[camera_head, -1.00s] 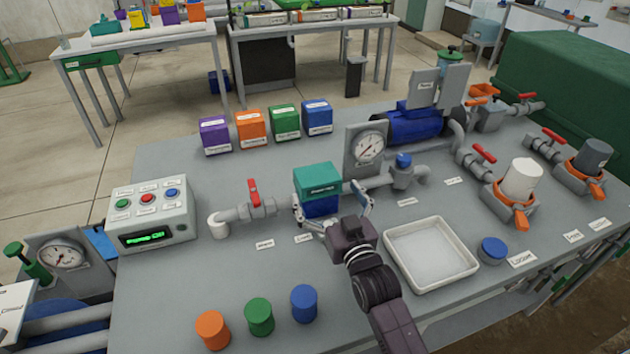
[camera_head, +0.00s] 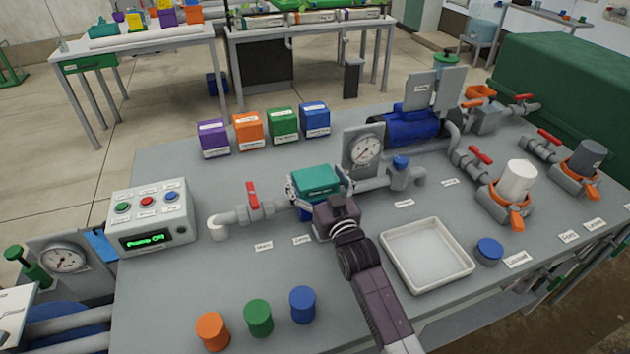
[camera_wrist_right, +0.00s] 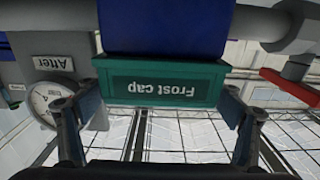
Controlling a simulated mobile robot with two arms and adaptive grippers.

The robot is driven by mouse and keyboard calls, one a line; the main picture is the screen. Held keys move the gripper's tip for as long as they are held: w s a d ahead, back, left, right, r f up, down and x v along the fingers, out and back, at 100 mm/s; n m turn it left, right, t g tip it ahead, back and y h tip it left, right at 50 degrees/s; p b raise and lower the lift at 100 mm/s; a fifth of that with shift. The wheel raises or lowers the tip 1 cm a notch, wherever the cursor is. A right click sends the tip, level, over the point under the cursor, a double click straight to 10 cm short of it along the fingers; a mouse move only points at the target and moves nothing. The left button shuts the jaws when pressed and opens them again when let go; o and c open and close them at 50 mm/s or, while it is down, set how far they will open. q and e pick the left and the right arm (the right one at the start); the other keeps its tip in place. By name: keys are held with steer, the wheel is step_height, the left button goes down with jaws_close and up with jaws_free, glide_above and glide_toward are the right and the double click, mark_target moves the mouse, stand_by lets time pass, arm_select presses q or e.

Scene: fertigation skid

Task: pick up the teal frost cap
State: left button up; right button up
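The teal frost cap (camera_head: 316,179) sits on top of a dark blue block (camera_head: 305,215) in the middle of the bench. The wrist view shows the cap (camera_wrist_right: 160,84) upside down with its "Frost cap" label. The blue block (camera_wrist_right: 165,25) shows directly against it, with no gap visible. My right gripper (camera_head: 319,190) reaches it from the front, one finger at each side. My left gripper is not in view.
A red-handled valve pipe (camera_head: 252,205) is close left of the cap. A gauge panel (camera_head: 362,155) and pipe with a blue knob (camera_head: 400,163) are close right. A white tray (camera_head: 466,268) lies right of my arm. Orange (camera_head: 212,330), green and blue cylinders stand at the front left.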

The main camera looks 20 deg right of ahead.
steer(key=c, duration=0.7)
steer(key=shift+c, duration=0.6)
steer(key=shift+r, duration=0.15)
